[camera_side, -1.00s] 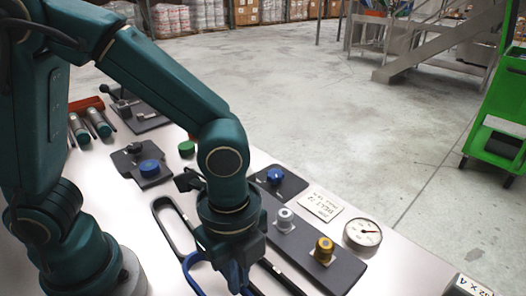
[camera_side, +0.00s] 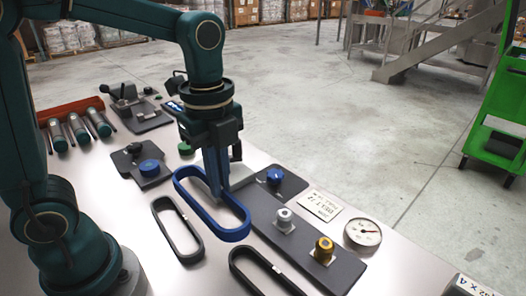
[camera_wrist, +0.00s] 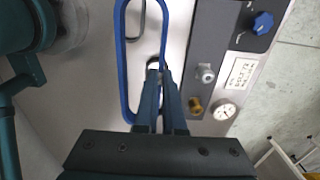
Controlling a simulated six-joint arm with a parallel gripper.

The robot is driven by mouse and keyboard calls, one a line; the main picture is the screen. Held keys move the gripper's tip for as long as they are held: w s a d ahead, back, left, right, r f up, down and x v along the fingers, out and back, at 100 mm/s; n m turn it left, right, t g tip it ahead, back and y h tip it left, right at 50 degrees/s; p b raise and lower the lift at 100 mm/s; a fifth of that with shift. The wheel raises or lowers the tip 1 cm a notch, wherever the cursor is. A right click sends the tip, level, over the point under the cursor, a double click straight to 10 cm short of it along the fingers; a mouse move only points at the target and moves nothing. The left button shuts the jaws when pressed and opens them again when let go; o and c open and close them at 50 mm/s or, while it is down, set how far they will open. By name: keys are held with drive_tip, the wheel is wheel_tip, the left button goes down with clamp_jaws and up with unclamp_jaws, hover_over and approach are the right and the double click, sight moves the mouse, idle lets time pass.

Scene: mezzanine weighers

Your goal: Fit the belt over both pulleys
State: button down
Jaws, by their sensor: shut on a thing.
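My gripper (camera_side: 217,178) is shut on one long side of a blue belt (camera_side: 192,214) and holds it raised above the table. The belt is a long loop and also shows in the wrist view (camera_wrist: 122,62). To its right, a dark plate (camera_side: 262,222) carries a silver pulley (camera_side: 284,219) and a brass-coloured pulley (camera_side: 323,250). Both pulleys show in the wrist view, silver (camera_wrist: 206,72) and brass (camera_wrist: 194,105). No belt is around either pulley. The belt's right end overlaps the plate's left edge in the side view.
Two black belts lie on the table, one (camera_side: 165,231) at left and one (camera_side: 236,270) nearer the front. A blue knob (camera_side: 274,176), a label card (camera_side: 322,205) and a dial gauge (camera_side: 362,232) stand around the plate. Another knob block (camera_side: 150,172) is behind.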

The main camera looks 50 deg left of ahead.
drive_tip(key=w+r, duration=0.2)
drive_tip(key=w, duration=0.4)
hover_over(309, 232)
wheel_tip(309, 232, down, 10)
drive_tip(key=shift+r, duration=0.15)
drive_tip(key=shift+f, duration=1.9)
drive_tip(key=shift+f, duration=0.1)
drive_tip(key=c, duration=1)
unclamp_jaws()
